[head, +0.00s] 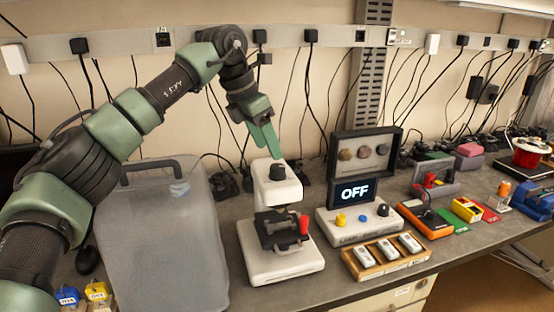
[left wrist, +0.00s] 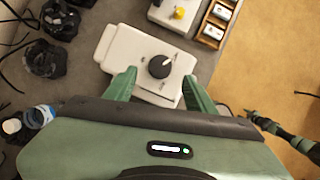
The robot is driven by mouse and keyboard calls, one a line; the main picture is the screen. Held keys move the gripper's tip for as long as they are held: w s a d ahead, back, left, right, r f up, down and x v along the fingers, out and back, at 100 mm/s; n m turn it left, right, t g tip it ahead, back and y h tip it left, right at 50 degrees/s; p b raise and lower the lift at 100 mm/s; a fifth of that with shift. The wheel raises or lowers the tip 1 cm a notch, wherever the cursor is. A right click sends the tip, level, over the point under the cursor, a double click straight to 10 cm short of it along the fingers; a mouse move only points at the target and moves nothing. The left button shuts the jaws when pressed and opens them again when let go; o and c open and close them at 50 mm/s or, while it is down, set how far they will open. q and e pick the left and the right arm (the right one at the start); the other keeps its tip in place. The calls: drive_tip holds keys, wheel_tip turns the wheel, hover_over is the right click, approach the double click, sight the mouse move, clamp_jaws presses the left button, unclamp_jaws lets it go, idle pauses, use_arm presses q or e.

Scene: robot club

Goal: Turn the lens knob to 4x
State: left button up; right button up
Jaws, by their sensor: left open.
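The lens knob (head: 277,172) is a black round knob on top of a white microscope-like device (head: 275,265). In the left wrist view the knob (left wrist: 159,68) shows from above, with a pale mark toward its upper right; the small labels around it are too blurred to read. My left gripper (head: 273,153) is open, pointing down just above the knob. In the left wrist view its fingers (left wrist: 159,76) stand on either side of the knob, apart from it. A green and black arm, seemingly my right, shows at the right edge there; its gripper (left wrist: 250,115) is too small to read.
A control box with an OFF display (head: 354,191) and a wooden tray (head: 371,275) of white pieces stand right of the device. A large translucent container (head: 160,240) stands left. Cables hang along the wall behind. Orange and other coloured boxes (head: 425,220) lie further right.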

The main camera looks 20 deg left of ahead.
sight(277, 166)
use_arm(q)
drive_tip(key=p+x, duration=0.1)
drive_tip(key=x, duration=0.4)
drive_tip(key=shift+d+f, duration=0.1)
drive_tip(key=shift+f, duration=0.05)
drive_tip(key=shift+w+d+f, duration=0.15)
drive_tip(key=shift+f, duration=0.25)
clamp_jaws()
